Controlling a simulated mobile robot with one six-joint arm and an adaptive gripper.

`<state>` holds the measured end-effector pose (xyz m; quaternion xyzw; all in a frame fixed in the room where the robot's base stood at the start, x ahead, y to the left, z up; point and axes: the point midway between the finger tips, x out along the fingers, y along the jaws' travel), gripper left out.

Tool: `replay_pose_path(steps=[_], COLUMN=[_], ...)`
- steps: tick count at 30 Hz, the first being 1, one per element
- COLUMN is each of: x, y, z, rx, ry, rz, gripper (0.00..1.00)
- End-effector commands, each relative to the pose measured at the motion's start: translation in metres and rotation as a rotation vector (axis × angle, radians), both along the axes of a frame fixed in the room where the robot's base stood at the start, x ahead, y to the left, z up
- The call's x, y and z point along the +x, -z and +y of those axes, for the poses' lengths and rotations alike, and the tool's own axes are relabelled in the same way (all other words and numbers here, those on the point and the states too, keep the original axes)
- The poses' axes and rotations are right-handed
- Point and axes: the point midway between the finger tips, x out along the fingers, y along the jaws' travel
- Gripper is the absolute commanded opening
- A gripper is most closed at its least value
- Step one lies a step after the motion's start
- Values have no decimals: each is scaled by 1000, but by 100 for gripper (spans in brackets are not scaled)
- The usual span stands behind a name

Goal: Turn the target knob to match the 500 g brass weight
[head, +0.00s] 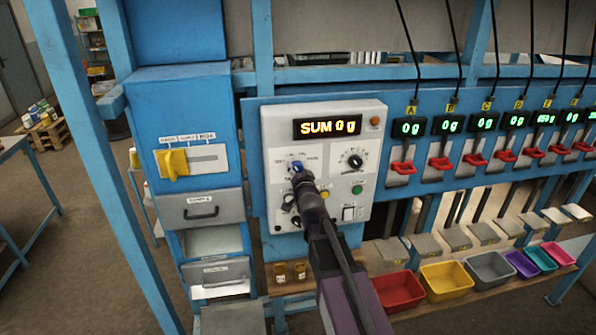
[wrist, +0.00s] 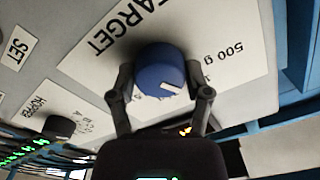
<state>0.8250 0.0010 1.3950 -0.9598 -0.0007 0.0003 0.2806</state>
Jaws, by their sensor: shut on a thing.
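The target knob (head: 297,167) is a blue round knob on the left of the white control panel. In the wrist view the blue knob (wrist: 158,70) sits between my fingers, with a white mark on its lower right side. My gripper (wrist: 162,88) is shut on it, one finger on each side. In the head view my gripper (head: 300,176) covers much of the knob and its scale. The wrist view shows the words TARGET and 500 g (wrist: 223,62) printed beside the knob. Two small brass-coloured pieces (head: 290,272) stand on the shelf below; their markings are unreadable.
The panel's display (head: 327,127) reads SUM 0 g. A black dial (head: 354,160), a green button (head: 357,189) and a switch (head: 349,213) are right of my arm. Colored trays (head: 446,281) line the lower right shelf. A blue cabinet with a yellow handle (head: 173,163) stands left.

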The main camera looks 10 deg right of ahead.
Motion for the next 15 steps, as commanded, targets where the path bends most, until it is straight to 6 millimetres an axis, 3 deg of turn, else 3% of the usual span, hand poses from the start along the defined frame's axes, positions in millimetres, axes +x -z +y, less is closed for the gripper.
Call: replay_pose_path(steps=[15], x=[1], y=[-1], z=[0], rx=[-395], ry=[1], rz=[-4], gripper=[16])
